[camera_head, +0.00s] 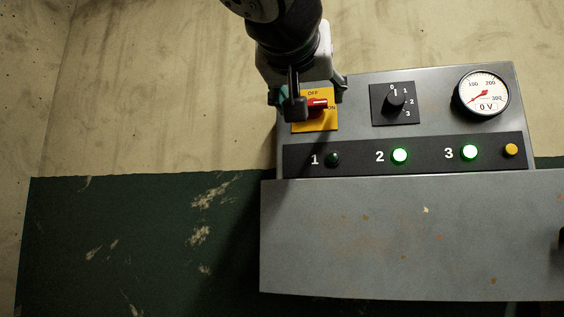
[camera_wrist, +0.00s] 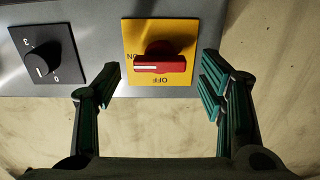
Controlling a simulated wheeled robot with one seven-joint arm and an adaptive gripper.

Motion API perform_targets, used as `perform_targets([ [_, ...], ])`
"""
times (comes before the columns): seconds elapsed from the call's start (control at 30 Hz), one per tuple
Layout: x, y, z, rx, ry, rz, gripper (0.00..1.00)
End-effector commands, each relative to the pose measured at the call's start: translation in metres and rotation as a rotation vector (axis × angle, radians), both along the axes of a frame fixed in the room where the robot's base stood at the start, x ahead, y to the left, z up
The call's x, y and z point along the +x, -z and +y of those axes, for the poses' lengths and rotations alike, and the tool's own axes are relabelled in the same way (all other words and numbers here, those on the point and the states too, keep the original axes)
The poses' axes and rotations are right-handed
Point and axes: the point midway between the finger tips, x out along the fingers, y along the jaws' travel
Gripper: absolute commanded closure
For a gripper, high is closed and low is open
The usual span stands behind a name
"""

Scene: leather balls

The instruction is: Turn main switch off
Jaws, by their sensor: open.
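The main switch is a red knob (camera_head: 317,103) on a yellow plate (camera_head: 313,124) marked OFF at the top and ON at the right. The knob's bar lies level, its white mark toward ON; the knob also shows in the wrist view (camera_wrist: 160,64). My gripper (camera_head: 314,96) is open in front of the plate and hides part of it in the head view. In the wrist view my gripper's fingers (camera_wrist: 161,84) are spread to the left and right of the knob, with gaps on both sides and nothing between them touching it.
A black rotary selector (camera_head: 394,102) and a round gauge reading 0 V (camera_head: 482,94) sit right of the switch. Below are a dark lamp 1 (camera_head: 333,160), lit green lamps 2 (camera_head: 400,156) and 3 (camera_head: 469,153), and a yellow button (camera_head: 511,150). A grey cabinet front (camera_head: 400,240) juts below.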

Motion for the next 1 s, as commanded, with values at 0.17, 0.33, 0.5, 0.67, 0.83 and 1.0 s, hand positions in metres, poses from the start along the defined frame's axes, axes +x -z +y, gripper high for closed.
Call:
perform_targets([
  [0.17, 0.015, 0.0, -0.004, 0.0, 0.0, -0.001, 0.36],
  [0.33, 0.019, 0.0, -0.005, 0.0, 0.0, -0.001, 0.36],
  [0.5, 0.019, 0.0, -0.005, 0.0, 0.0, 0.0, 0.36],
  [0.67, 0.018, 0.0, -0.005, 0.0, 0.0, 0.0, 0.71],
  [0.83, 0.018, 0.0, -0.005, 0.0, 0.0, 0.0, 0.85],
  [1.0, 0.018, 0.0, -0.005, -0.013, 0.001, 0.003, 0.85],
])
